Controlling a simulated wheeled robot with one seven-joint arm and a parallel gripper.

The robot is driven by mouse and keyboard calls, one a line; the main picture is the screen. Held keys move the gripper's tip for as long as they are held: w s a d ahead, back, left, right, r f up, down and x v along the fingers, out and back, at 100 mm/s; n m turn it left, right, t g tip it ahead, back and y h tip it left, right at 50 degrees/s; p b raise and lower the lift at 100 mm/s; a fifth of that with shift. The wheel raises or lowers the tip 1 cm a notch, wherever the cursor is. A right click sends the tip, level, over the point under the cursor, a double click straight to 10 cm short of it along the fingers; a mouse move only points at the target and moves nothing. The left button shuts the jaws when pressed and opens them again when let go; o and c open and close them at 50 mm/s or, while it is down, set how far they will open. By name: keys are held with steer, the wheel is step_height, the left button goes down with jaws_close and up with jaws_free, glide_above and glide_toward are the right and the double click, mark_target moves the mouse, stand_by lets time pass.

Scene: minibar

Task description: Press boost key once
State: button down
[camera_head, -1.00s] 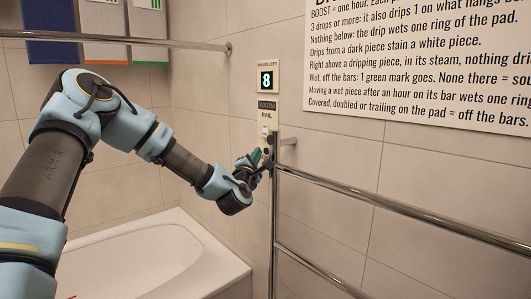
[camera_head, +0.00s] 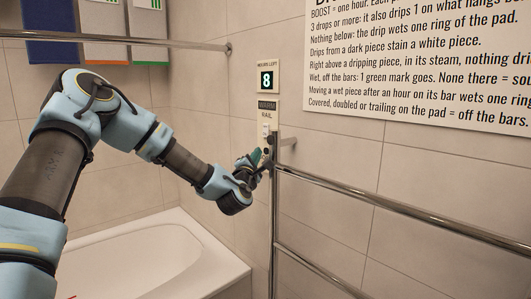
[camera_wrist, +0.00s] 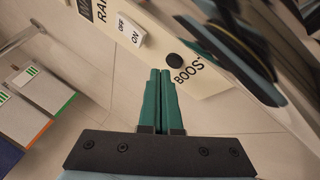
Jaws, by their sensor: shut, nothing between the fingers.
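The boost key is a round dark button (camera_wrist: 174,60) beside the word BOOST on a pale panel (camera_wrist: 208,82) in the wrist view. My gripper (camera_wrist: 160,72) is shut and empty, its green fingers side by side. Its tips appear just below and left of the button in the wrist view; I cannot tell whether they touch the panel. In the head view my gripper (camera_head: 259,158) is at the wall beside the rail post, and it hides the button there. A white ON/OFF rocker switch (camera_wrist: 131,30) sits left of the button; it also shows in the head view (camera_head: 266,130).
A display reading 8 (camera_head: 267,79) is above the switch. A chrome towel rail (camera_head: 400,204) stands right of my gripper. A white bathtub (camera_head: 150,255) is below. Several coloured-edge pieces (camera_head: 105,40) hang upper left. A text sign (camera_head: 420,65) is on the wall.

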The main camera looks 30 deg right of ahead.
steer(key=shift+d, duration=0.15)
steer(key=shift+w+d+b, duration=0.1)
steer(key=shift+d+b, duration=0.2)
steer(key=shift+d, duration=0.35)
stand_by(0.6)
steer(key=shift+a, duration=0.15)
steer(key=shift+a+b, duration=0.45)
steer(key=shift+a, duration=0.15)
steer(key=a, duration=0.2)
steer(key=s+a, duration=0.1)
steer(key=a, duration=0.2)
steer(key=shift+s, duration=0.1)
stand_by(0.4)
stand_by(0.7)
